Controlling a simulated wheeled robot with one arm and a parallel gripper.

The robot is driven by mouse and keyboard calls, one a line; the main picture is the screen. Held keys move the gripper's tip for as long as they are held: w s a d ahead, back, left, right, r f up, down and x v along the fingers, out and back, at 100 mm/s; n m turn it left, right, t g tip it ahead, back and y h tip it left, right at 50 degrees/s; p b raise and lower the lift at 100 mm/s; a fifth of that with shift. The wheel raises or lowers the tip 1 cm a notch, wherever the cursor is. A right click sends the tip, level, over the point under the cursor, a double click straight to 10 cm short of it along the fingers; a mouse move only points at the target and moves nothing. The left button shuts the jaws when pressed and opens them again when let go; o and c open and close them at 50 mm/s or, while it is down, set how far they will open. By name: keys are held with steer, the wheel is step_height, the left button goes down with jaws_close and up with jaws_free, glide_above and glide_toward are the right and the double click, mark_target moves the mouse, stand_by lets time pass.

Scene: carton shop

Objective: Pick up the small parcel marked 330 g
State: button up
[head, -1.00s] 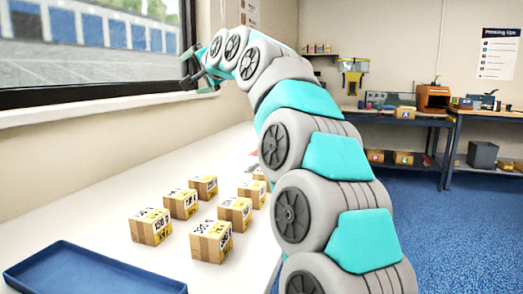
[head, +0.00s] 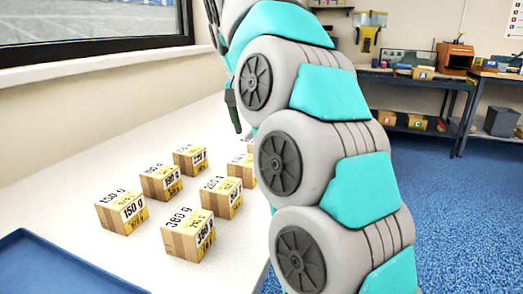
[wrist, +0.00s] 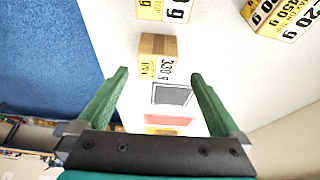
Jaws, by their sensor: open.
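The small parcel marked 330 g (wrist: 157,48) is a brown box with a white and yellow label. In the wrist view it sits on the white table, just beyond and between my fingertips. My gripper (wrist: 159,74) is open, with its two green fingers apart and nothing held between them. In the head view a green finger (head: 233,110) shows beside my arm, above the table; the rest of the gripper is hidden or out of frame. I cannot tell which parcel is the 330 g one in the head view, as my arm covers part of the group.
Several similar parcels stand close by, including one marked 150 g (head: 121,212) and one that seems to read 380 g (head: 188,237). A blue tray (head: 50,262) lies at the table's front left. Grey and red flat shapes (wrist: 171,94) lie between my fingers' view.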

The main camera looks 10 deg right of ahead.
steer(key=shift+p+x, duration=0.4)
steer(key=shift+x, duration=2.9)
steer(key=shift+s+d, duration=0.15)
jaws_close()
